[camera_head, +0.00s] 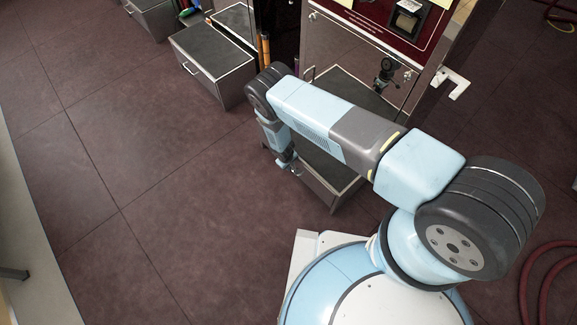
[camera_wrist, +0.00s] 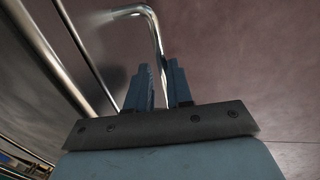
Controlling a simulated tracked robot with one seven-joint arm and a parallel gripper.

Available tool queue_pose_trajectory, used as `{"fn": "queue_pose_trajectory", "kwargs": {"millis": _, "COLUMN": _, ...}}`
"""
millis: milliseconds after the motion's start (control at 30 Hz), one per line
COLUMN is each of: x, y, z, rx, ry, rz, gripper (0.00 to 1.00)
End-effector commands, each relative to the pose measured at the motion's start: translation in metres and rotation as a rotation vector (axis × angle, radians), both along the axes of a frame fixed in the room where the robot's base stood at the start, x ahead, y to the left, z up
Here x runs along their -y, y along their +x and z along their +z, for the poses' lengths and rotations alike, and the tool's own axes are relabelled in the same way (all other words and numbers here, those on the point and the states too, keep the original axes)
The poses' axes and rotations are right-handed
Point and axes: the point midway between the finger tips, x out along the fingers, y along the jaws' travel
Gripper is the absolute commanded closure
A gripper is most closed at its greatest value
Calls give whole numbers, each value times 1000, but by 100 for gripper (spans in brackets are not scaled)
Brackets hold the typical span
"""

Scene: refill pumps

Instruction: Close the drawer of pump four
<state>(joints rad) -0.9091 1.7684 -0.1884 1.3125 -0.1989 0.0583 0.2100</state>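A grey metal drawer (camera_head: 327,167) juts out from the base of the nearest pump (camera_head: 350,45), partly hidden under my arm. No pump number can be read. My gripper (camera_head: 291,163) is low at the front left of this drawer. In the wrist view, a bent chrome handle (camera_wrist: 152,30) runs down between the two dark blue fingers of my gripper (camera_wrist: 160,80). The fingers are close together and appear to touch the bar on both sides. The drawer's inside is mostly hidden by the arm.
Another grey drawer box (camera_head: 213,62) stands out from the pump to the left, and one more (camera_head: 152,17) lies farther left. A white bracket (camera_head: 447,83) sticks out right of the nearest pump. Red hose (camera_head: 535,275) lies at the right. The tiled floor at left is clear.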

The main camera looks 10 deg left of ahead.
Motion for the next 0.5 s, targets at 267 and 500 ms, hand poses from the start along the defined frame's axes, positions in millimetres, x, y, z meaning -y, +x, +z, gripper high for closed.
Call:
{"fn": "queue_pose_trajectory", "kwargs": {"millis": 267, "x": 0, "y": 0, "z": 0, "rx": 1, "ry": -2, "rz": 1, "gripper": 62}}
{"fn": "queue_pose_trajectory", "kwargs": {"millis": 500, "x": -1, "y": -1, "z": 2, "rx": 0, "ry": -2, "rz": 2, "gripper": 62}}
